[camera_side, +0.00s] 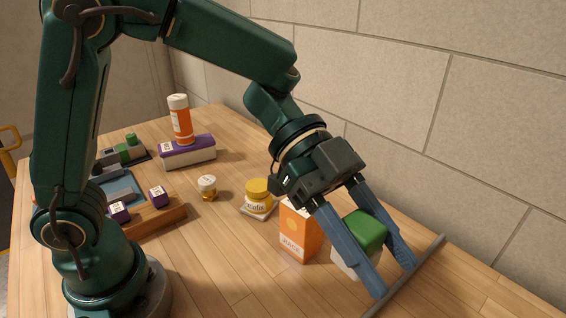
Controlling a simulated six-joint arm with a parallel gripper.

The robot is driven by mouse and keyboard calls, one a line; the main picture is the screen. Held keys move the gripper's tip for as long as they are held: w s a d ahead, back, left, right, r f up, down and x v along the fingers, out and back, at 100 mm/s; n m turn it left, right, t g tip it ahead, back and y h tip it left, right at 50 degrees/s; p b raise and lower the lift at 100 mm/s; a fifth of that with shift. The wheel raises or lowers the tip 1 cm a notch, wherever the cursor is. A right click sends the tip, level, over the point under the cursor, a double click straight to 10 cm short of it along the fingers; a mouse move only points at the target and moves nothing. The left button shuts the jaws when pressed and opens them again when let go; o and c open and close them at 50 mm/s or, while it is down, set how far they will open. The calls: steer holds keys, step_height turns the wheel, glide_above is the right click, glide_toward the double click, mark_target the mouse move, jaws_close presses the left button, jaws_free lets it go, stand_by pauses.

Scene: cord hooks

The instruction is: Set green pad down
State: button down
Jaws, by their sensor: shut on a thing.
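The green pad (366,228) is a block with a green top and a pale white lower part, at the right of the table. My gripper (391,277) reaches down from the upper left, its two blue fingers on either side of the pad. The near finger covers part of the pad's front. The fingers are shut on the pad, and their tips extend past it towards a thin grey bar. The pad's underside is hidden, so I cannot tell whether it touches the table.
An orange juice carton (297,232) stands just left of the pad. A yellow-lidded jar (258,196) and a small bottle (207,188) are further left. The grey bar (427,256) crosses near the fingertips. An orange bottle (181,121) stands on a purple-topped box (189,156). The table's middle front is clear.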

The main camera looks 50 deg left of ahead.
steer(key=s+a+f, duration=0.2)
steer(key=a+f, duration=0.1)
steer(key=a, duration=0.7)
steer(key=s+a+f, duration=0.2)
steer(key=s+a, duration=0.1)
steer(key=a, duration=0.7)
steer(key=x, duration=0.4)
steer(key=s+x, duration=0.1)
steer(key=x, duration=0.4)
steer(key=s+f+x, duration=0.1)
steer(key=x, duration=0.3)
steer(key=shift+s+a+f, duration=0.15)
steer(key=shift+a+f, duration=0.05)
steer(key=shift+a+f+t, duration=0.1)
steer(key=shift+f+t, duration=0.2)
steer(key=shift+f, duration=1.6)
steer(key=shift+n, duration=0.3)
steer(key=shift+c, duration=1.9)
jaws_free()
